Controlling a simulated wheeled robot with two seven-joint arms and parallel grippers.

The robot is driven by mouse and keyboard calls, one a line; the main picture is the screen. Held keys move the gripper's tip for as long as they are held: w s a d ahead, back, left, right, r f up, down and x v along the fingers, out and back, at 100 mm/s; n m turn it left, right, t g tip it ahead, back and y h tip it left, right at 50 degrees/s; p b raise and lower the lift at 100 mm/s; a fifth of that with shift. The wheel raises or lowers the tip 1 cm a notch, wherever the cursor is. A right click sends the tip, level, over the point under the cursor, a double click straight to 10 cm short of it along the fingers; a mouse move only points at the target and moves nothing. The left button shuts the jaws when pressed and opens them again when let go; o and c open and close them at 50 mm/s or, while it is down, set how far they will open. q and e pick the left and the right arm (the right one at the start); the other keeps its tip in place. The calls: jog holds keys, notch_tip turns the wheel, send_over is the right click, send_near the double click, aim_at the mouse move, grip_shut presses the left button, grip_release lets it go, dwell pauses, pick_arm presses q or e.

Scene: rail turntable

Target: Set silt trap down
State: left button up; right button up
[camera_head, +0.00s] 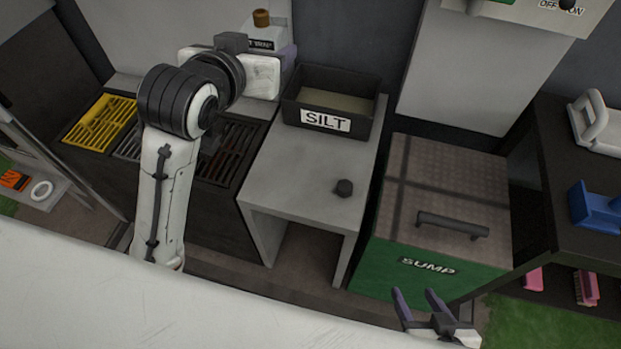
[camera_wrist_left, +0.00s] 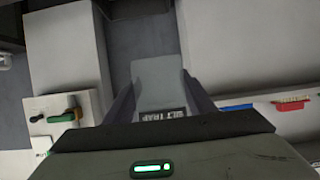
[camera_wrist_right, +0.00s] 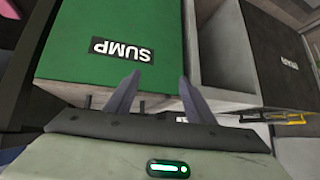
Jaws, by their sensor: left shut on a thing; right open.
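The silt trap (camera_head: 265,36) is a grey box with a brown knob on top and a label partly reading "TRAP". It is at the upper middle of the head view, behind and left of the SILT bin. My left gripper (camera_head: 284,58) is shut on it; the arm hides its lower part. My right gripper (camera_head: 417,293) is open and empty in front of the green SUMP box (camera_head: 432,240).
The stand's middle is bare. Left are a yellow grate (camera_head: 100,122) and dark grates. A dark shelf (camera_head: 590,235) stands right.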

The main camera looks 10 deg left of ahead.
pick_arm(q)
notch_tip(320, 180, down, 18)
jog(key=w+d+b, duration=0.1)
jog(key=b, duration=1)
send_over(292, 179)
notch_tip(292, 179, down, 12)
jog(key=shift+f, duration=0.7)
notch_tip(292, 179, down, 3)
jog(key=shift+f+b, duration=0.2)
jog(key=shift+b, duration=0.65)
jog(key=shift+f, duration=0.25)
jog(key=o, duration=1.3)
pick_arm(e)
notch_tip(292, 179, down, 10)
jog(key=a, duration=0.2)
jog(key=shift+s+f+y, duration=0.15)
jog(key=shift+s+y, duration=0.1)
jog(key=shift+y, duration=0.05)
